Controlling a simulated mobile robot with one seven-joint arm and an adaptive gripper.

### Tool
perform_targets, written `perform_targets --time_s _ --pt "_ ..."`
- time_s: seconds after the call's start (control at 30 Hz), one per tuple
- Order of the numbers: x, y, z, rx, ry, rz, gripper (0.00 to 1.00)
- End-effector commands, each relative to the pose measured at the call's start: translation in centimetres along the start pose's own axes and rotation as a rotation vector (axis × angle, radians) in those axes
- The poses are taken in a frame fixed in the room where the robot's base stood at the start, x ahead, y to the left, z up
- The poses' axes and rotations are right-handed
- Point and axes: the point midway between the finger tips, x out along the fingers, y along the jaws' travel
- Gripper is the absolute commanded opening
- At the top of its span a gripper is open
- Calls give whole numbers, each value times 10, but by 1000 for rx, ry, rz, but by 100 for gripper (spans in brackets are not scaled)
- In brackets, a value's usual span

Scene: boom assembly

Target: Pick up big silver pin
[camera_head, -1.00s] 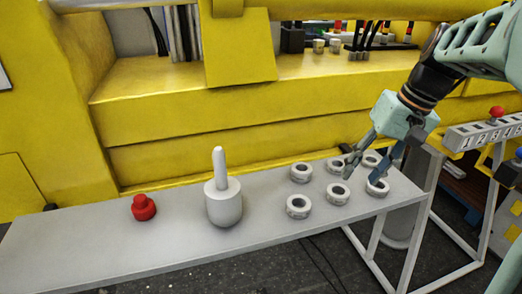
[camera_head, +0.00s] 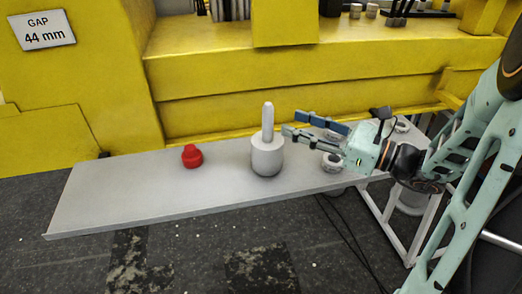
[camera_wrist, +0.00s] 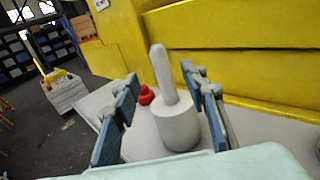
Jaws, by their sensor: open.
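The big silver pin (camera_head: 267,155) stands upright on the grey table, a wide cylinder with a thinner rounded shaft on top. My gripper (camera_head: 291,123) is open and empty, just to the right of the pin's shaft in the head view, its fingers pointing left toward it. In the wrist view the pin (camera_wrist: 175,122) shows between and beyond the two open fingers (camera_wrist: 165,88), nearer the right finger. I cannot tell that either finger touches it.
A red knobbed part (camera_head: 192,156) stands left of the pin. Several silver rings (camera_head: 332,162) lie at the table's right, partly hidden by my gripper. The grey table (camera_head: 120,205) is clear at left. A yellow machine wall (camera_head: 220,105) rises behind it.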

Motion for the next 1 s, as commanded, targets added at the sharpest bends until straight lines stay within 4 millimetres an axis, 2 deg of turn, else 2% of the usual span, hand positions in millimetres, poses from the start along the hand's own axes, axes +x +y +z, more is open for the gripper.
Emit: perform_targets --time_s 0.1,0.37,0.6,0.73,0.93,1.0 --pt "20 1 1 -2 0 4 40" --pt "41 1 2 -4 2 4 40" --pt "77 0 5 -4 2 5 40" --pt "84 0 4 -5 3 3 40" --pt "84 0 3 -5 3 2 40" --pt "84 0 3 -5 3 2 34"
